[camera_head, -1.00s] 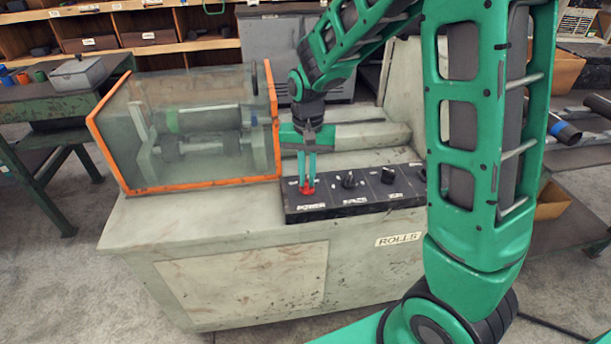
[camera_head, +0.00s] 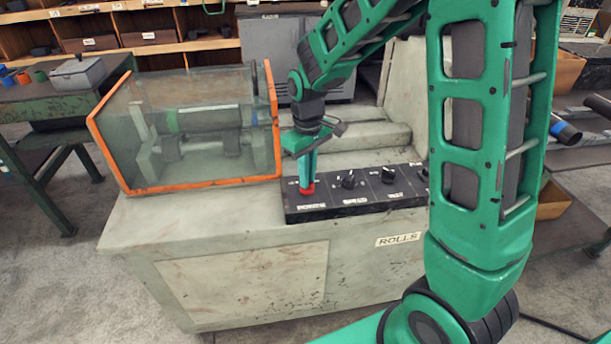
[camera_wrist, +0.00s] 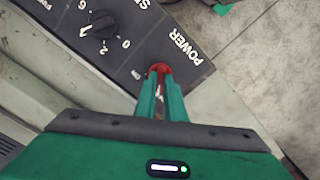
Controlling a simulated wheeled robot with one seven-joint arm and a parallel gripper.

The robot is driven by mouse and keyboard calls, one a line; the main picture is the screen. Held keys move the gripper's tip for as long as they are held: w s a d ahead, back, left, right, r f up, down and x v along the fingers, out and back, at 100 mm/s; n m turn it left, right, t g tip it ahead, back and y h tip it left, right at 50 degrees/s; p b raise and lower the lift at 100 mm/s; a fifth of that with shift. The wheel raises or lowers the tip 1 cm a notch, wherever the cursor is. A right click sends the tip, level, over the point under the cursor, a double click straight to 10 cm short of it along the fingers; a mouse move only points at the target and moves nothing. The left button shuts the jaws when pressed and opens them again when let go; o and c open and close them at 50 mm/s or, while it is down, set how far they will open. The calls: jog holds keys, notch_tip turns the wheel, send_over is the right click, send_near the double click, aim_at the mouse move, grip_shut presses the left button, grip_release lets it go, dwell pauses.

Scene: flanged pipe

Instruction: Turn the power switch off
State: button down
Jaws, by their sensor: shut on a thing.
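The red power switch (camera_head: 308,192) is a small knob at the left end of the black control panel (camera_head: 345,209), above the word POWER. My gripper (camera_head: 308,181) points down from above with its fingers closed around this knob. In the wrist view the red knob (camera_wrist: 160,67) shows between the tips of my green fingers (camera_wrist: 161,79). A small label, which looks like ON, is just left of the knob there. Any mark on the other side is hidden or too small to read.
Black dials, among them the speed dial (camera_head: 348,180), sit right of the switch on the same panel. A clear guard box with an orange frame (camera_head: 182,184) stands close on the left. The pale machine top in front of the panel is clear.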

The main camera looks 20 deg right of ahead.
jog(key=shift+w+a+r+n, duration=0.1)
jog(key=shift+w+r+n, duration=0.1)
jog(key=shift+n, duration=0.7)
jog(key=c, duration=1.8)
grip_release()
jog(key=shift+c, duration=0.2)
jog(key=shift+f, duration=0.1)
jog(key=shift+s, duration=0.1)
notch_tip(320, 180, up, 11)
jog(key=shift+f, duration=0.15)
